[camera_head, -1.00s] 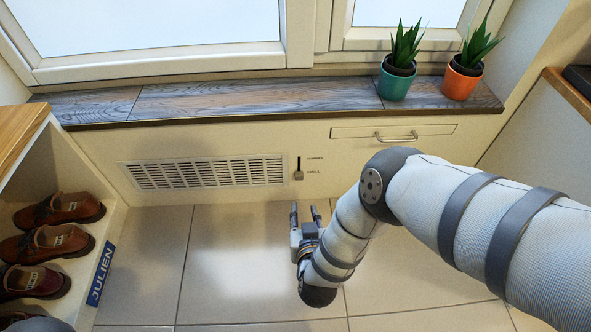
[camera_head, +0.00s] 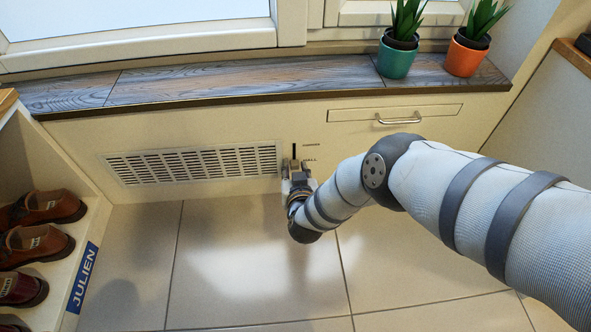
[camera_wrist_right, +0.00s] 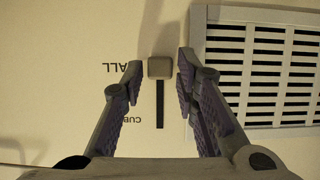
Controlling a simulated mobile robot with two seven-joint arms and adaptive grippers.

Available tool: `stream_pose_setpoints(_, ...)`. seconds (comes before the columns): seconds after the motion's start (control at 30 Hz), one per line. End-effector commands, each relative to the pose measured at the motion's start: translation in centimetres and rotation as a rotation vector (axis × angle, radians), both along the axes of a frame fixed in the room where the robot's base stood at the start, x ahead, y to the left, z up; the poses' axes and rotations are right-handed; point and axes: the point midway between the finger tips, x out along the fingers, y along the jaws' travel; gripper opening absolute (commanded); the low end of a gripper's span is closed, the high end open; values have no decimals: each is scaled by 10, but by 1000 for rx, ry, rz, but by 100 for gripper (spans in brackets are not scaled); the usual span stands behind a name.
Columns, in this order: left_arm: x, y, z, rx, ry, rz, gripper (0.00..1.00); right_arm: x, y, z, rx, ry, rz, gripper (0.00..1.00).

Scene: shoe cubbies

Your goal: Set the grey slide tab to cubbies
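The grey slide tab (camera_wrist_right: 159,68) sits at one end of a dark vertical slot (camera_wrist_right: 160,112) in the cream panel. In the head view the slot (camera_head: 294,150) runs up from the tab, so the tab is at its lower end. The label beside the tab reads "ALL", partly hidden; the label at the other end begins "CUB". My right gripper (camera_wrist_right: 160,66) is open, its fingers on either side of the tab with a small gap at each side. In the head view the right gripper (camera_head: 297,170) covers most of the tab. My left gripper is out of view.
A vent grille (camera_head: 195,164) lies left of the slot, close to one finger. A drawer with a handle (camera_head: 398,119) is at right. The wooden sill (camera_head: 240,84) above holds a teal pot (camera_head: 396,59) and an orange pot (camera_head: 465,57). A shoe cubby (camera_head: 70,262) stands at left.

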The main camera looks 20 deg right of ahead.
Motion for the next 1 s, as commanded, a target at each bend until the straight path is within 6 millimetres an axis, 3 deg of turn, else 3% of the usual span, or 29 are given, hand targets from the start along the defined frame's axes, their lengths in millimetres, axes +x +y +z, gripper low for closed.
stream_pose_setpoints(0.03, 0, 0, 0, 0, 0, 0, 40, 0, 0, 0, 0, 0, 0, 15)
stream_pose_setpoints(0.1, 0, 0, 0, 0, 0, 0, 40, 0, 0, 0, 0, 0, 0, 0)
stream_pose_setpoints(0.43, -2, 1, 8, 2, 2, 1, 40, -2, 1, 9, 0, 4, 2, 0)
stream_pose_setpoints(0.7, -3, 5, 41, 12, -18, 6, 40, -1, 1, 65, 0, -2, 2, 0)
stream_pose_setpoints(1.0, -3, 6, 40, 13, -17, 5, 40, 0, 0, 65, -1, -2, 0, 0)
